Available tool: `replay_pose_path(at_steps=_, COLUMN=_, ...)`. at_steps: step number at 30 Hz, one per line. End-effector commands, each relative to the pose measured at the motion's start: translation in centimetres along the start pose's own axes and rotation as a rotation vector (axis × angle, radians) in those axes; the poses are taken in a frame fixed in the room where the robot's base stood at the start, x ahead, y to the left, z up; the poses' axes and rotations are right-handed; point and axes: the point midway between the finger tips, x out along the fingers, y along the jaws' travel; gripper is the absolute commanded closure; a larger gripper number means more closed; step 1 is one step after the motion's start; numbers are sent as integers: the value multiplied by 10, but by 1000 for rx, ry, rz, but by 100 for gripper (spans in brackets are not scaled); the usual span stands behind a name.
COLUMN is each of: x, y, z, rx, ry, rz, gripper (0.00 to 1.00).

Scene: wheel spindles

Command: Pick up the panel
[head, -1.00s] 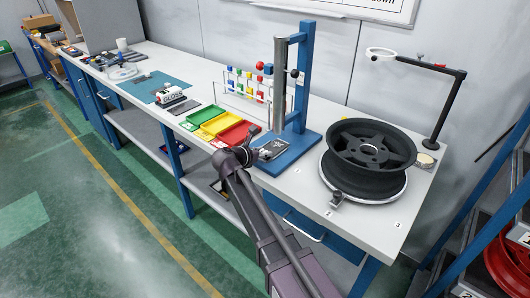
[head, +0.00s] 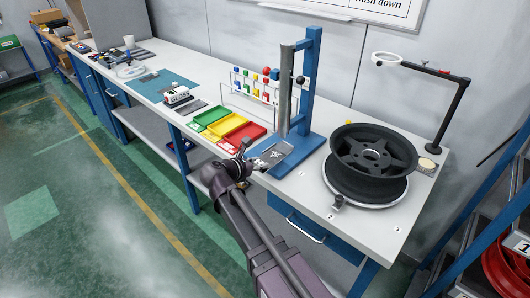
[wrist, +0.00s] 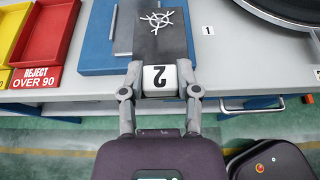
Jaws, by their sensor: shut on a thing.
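In the wrist view my gripper (wrist: 159,78) is shut on that white block, one finger on each side. The panel's far part overlaps the blue base of the stand (wrist: 98,45) and its near end reaches past the table's front edge. In the head view the panel (head: 272,154) appears slightly tilted at the front of the blue base, with my gripper (head: 245,155) at its near end. Its exact height above the base is unclear.
The blue stand (head: 312,75) with a grey column rises behind the panel. Green, yellow and red trays (head: 240,130) lie to the left. A black wheel (head: 372,155) sits on a round turntable to the right. The floor before the table is open.

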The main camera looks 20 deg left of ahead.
Motion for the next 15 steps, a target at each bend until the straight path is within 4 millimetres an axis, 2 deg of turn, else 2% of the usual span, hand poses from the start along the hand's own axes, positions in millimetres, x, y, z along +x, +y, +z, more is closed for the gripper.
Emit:
replay_pose_path(at_steps=1, x=-11, y=-7, z=-2, rx=-2, ry=-1, rz=3, gripper=100)
replay_pose_path(at_steps=6, x=-35, y=-17, z=-10, rx=-1, ry=0, rz=2, gripper=100)
replay_pose_path(at_steps=15, x=-53, y=-24, z=-16, rx=0, ry=0, rz=1, gripper=100)
